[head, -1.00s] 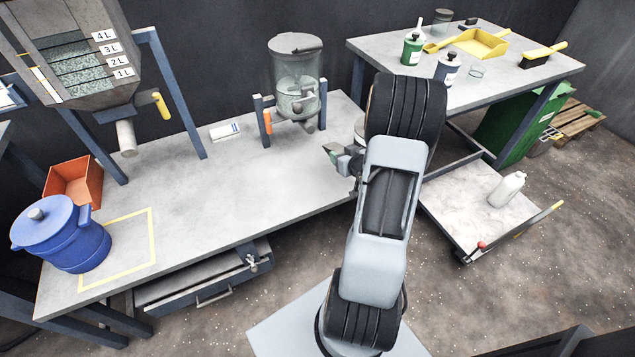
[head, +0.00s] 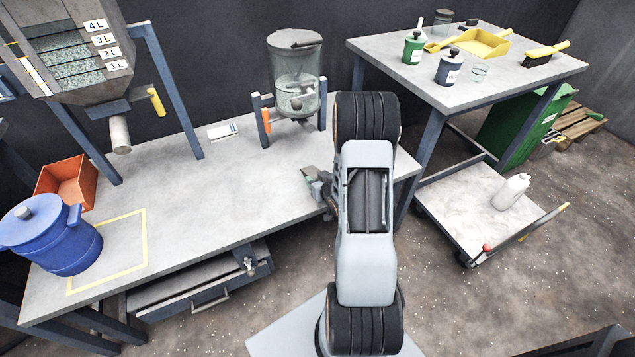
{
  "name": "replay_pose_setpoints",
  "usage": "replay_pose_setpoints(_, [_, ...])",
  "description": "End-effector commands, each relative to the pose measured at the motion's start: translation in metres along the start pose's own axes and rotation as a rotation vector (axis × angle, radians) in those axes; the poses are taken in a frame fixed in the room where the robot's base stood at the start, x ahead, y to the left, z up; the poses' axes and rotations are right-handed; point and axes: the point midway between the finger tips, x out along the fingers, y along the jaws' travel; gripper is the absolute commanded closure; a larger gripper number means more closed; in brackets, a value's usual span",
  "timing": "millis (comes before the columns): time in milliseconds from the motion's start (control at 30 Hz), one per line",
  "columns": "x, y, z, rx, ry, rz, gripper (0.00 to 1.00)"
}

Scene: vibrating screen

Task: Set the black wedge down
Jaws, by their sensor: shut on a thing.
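My gripper (head: 316,184) shows just left of my arm, over the right part of the long grey workbench (head: 225,195). It is shut on a small dark wedge-shaped piece (head: 308,174), which I take for the black wedge. The wedge points up and left, and part of it is hidden by the fingers. I cannot tell whether it touches the bench top or hangs a little above it.
A clear-walled hopper (head: 295,75) stands behind my gripper. A white box (head: 223,131) lies left of it. A blue lidded pot (head: 50,240) and an orange bin (head: 68,182) are at the left. The bench middle is clear. A cart (head: 470,205) stands right.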

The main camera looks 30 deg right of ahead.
Motion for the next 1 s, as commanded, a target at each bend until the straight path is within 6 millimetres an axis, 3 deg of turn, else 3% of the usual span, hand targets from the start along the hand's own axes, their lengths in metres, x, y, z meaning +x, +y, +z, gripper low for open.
replay_pose_setpoints(433, [0.0031, 0.0002, 0.0071, 0.0, 0.002, 0.0, 0.71])
replay_pose_setpoints(467, [0.0024, 0.0002, 0.0056, 0.0, 0.001, 0.0, 0.44])
replay_pose_setpoints(700, [0.0022, 0.0002, 0.0053, 0.0, 0.001, 0.0, 0.22])
replay_pose_setpoints(1000, [0.0011, 0.0002, 0.0024, 0.0, 0.001, 0.0, 0.22])
